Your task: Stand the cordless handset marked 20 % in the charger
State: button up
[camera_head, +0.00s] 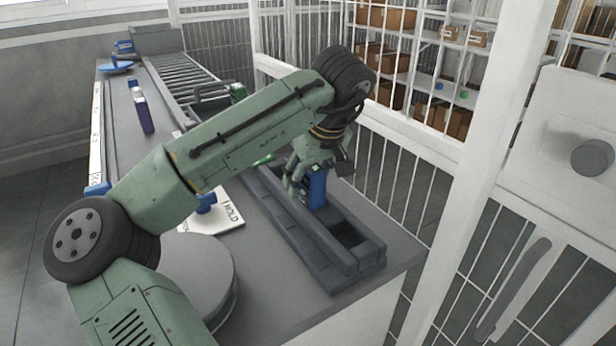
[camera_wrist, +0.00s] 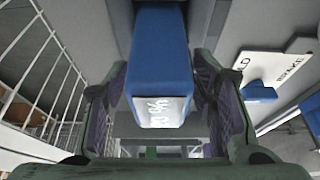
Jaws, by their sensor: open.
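A blue handset (camera_head: 317,188) stands upright in the long dark grey charger (camera_head: 340,259), with an empty slot nearer the front. My gripper (camera_head: 303,172) is at this handset, pointing down. In the wrist view the blue handset (camera_wrist: 162,55) lies between my two open fingers (camera_wrist: 160,105), with narrow gaps visible at its sides. Its pale end label shows a % sign and digits upside down; I cannot read the digits surely. The handset's foot in the slot is hidden in the wrist view.
A white HOLD/BRAKE plate (camera_head: 226,217) with a blue knob (camera_head: 206,203) lies left of the charger. A roller conveyor (camera_head: 178,75) runs behind. White bar fencing (camera_head: 400,165) closes the right side.

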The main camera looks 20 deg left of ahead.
jog(key=b+v, duration=0.1)
jog(key=v, duration=1.1)
